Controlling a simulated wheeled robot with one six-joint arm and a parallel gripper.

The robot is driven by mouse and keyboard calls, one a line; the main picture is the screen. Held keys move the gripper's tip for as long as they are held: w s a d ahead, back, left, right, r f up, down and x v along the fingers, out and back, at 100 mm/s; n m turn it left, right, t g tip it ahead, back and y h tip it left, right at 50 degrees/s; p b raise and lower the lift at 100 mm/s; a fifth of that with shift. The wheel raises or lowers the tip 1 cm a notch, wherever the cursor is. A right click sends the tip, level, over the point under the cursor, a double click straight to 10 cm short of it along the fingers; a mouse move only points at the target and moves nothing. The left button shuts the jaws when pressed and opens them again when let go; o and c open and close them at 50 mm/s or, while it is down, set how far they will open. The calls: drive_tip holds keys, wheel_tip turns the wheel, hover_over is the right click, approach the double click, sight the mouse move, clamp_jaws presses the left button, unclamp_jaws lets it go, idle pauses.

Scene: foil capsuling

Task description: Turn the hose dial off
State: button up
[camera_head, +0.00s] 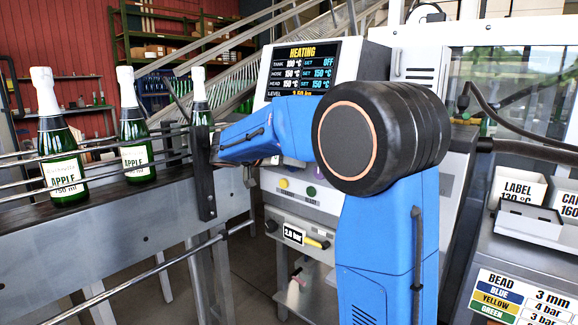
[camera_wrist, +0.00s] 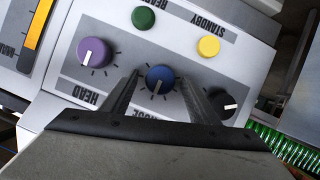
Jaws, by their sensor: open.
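The hose dial (camera_wrist: 160,76) is a round blue knob on the grey control panel, and its label is partly hidden by my gripper. Its white pointer line points down and slightly left in the wrist view. My gripper (camera_wrist: 159,88) is open, with one finger on each side of the blue dial; I cannot tell whether they touch it. In the head view my arm hides the dial. The heating display (camera_head: 302,68) reads tank 100 °C with set OFF, and hose 150 °C with set 150 °C.
A purple head dial (camera_wrist: 94,51) is left of the hose dial, and a black dial (camera_wrist: 222,103) is close beside the right finger. A green button (camera_wrist: 144,18) and a yellow button (camera_wrist: 208,46) sit above. Bottles (camera_head: 135,135) stand on a conveyor (camera_head: 120,222) at left.

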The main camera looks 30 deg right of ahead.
drive_tip(key=c, duration=1)
drive_tip(key=shift+c, duration=0.2)
drive_tip(key=n+g+h, duration=0.1)
drive_tip(key=n+h, duration=0.1)
drive_tip(key=n, duration=0.2)
drive_tip(key=n+g+h, duration=0.1)
drive_tip(key=n, duration=0.4)
drive_tip(key=f+n+g+h, duration=0.1)
drive_tip(key=n+h, duration=0.1)
drive_tip(key=n, duration=0.2)
drive_tip(key=shift+w+a+f+g+h, duration=0.1)
drive_tip(key=shift+w+a+g+h, duration=0.05)
drive_tip(key=shift+w+g+h, duration=0.2)
drive_tip(key=n+h, duration=0.1)
drive_tip(key=n, duration=0.3)
drive_tip(key=n+t+h, duration=0.1)
drive_tip(key=n, duration=0.3)
drive_tip(key=shift+s+f+t, duration=0.1)
drive_tip(key=shift+f+t, duration=0.1)
drive_tip(key=shift+t, duration=0.05)
drive_tip(key=shift+n, duration=0.3)
